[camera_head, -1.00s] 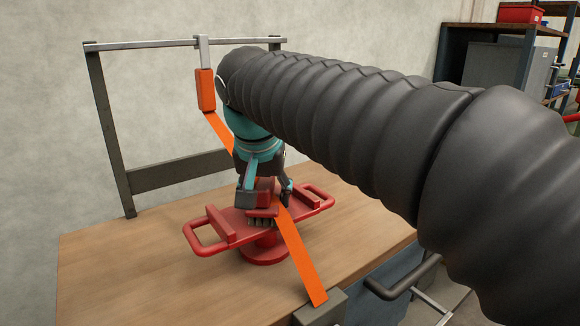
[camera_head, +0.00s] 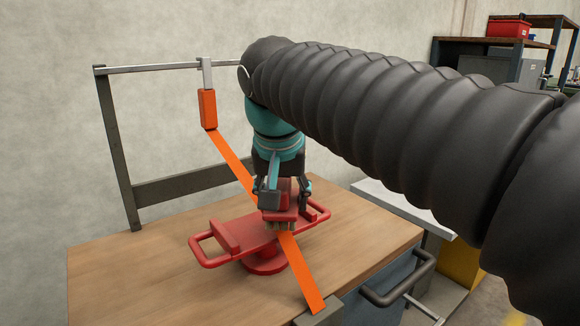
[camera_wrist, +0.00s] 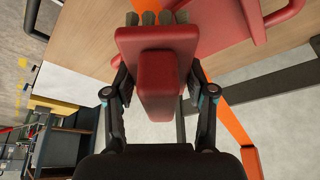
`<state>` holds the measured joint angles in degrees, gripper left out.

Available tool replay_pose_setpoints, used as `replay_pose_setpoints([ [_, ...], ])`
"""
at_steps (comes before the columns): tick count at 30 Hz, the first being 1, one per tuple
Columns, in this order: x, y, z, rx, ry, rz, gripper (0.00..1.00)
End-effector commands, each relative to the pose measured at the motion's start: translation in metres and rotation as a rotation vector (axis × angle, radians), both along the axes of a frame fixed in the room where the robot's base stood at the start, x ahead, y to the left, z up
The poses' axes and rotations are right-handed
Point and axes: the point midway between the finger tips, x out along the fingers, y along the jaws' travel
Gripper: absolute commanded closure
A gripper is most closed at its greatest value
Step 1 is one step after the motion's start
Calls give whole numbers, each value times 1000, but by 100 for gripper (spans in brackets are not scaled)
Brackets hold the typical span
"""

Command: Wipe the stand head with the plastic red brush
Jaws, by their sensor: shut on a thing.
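The stand head (camera_head: 240,236) is a flat red platform with a loop handle at each end, on a round red base on the table. Part of it shows at the top right of the wrist view (camera_wrist: 222,25). My gripper (camera_head: 286,197) is shut on the red plastic brush (camera_head: 281,214), whose block sits between the fingers in the wrist view (camera_wrist: 158,82). Its grey-green bristles point down, over the right half of the stand head. I cannot tell whether the bristles touch it. The brush and gripper hide part of the platform.
An orange strap (camera_head: 303,274) runs diagonally from an orange holder (camera_head: 207,110) on a metal frame (camera_head: 118,150), passing by the brush to the front edge of the wooden table (camera_head: 150,270). The table's left side is clear. A shelf with a red bin (camera_head: 508,28) stands at the back right.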

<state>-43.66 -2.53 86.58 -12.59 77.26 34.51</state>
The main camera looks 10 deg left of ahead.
Motion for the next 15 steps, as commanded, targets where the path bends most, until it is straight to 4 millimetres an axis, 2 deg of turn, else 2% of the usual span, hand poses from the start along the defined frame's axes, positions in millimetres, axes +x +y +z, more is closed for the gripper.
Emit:
replay_pose_setpoints([
  [3,1,-1,15,0,0,-2,77],
  [15,3,-4,34,0,0,-9,77],
])
